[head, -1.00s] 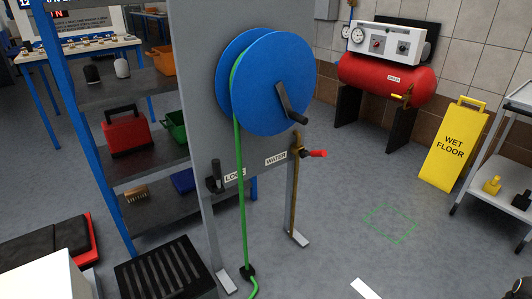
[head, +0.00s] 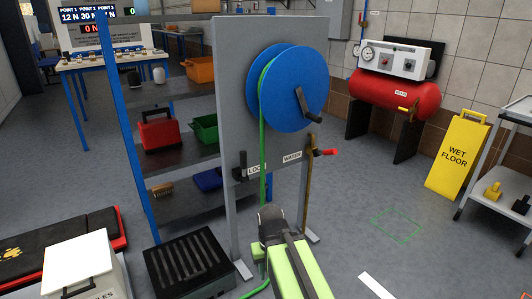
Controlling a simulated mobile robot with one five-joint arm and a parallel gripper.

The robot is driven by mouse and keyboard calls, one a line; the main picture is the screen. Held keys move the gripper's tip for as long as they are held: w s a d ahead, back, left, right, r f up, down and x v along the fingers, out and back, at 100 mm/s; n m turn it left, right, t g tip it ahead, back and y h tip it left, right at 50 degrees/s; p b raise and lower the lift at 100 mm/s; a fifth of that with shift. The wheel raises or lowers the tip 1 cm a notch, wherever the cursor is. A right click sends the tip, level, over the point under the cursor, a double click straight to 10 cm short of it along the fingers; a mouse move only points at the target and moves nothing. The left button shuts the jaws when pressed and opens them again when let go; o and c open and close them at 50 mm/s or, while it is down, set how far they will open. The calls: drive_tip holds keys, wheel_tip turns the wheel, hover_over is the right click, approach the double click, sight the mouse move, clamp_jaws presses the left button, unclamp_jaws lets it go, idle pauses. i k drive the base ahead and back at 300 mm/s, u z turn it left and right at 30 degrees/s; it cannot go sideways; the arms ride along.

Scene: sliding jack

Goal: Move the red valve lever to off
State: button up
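The red valve lever (head: 328,152) sticks out to the right of the grey panel, beside the WATER label (head: 292,157), on top of a brass-coloured pipe (head: 308,190). It lies roughly level. My green arm rises from the bottom edge in front of the panel's lower part. Its dark far end (head: 271,222) shows below and left of the lever, apart from it in the picture. No fingers can be made out there, so I cannot tell if my gripper is open or shut.
A blue hose reel (head: 292,95) with a black crank and green hose is on the panel (head: 233,100), with a black LOCK lever (head: 242,167) at left. A black slatted box (head: 190,262) stands at lower left. Floor right of the panel is clear up to a yellow sign (head: 457,155).

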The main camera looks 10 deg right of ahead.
sight(317, 154)
drive_tip(key=u, duration=0.1)
drive_tip(key=i, duration=1)
